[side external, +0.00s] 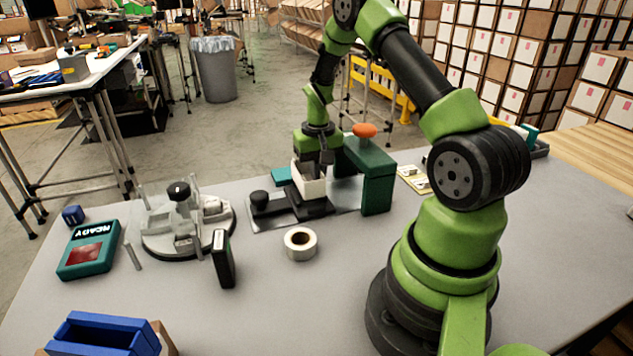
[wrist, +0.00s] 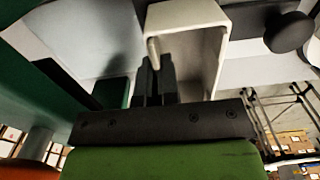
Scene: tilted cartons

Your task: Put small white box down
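The small white box (side external: 309,185) is open-topped and sits at or just above a black fixture (side external: 288,207) on the table; I cannot tell whether its base touches. It also shows in the wrist view (wrist: 216,45), with its hollow facing the camera. My gripper (side external: 312,165) points down at the box. In the wrist view its dark fingers (wrist: 155,72) are close together and appear to pinch one box wall. The fingers hide part of that wall.
A green press-like stand (side external: 376,175) with an orange knob (side external: 364,130) is close on the right. A tape roll (side external: 300,243) lies in front. A round clear-and-grey device (side external: 187,222) and an upright black box (side external: 223,260) stand left. Table between is clear.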

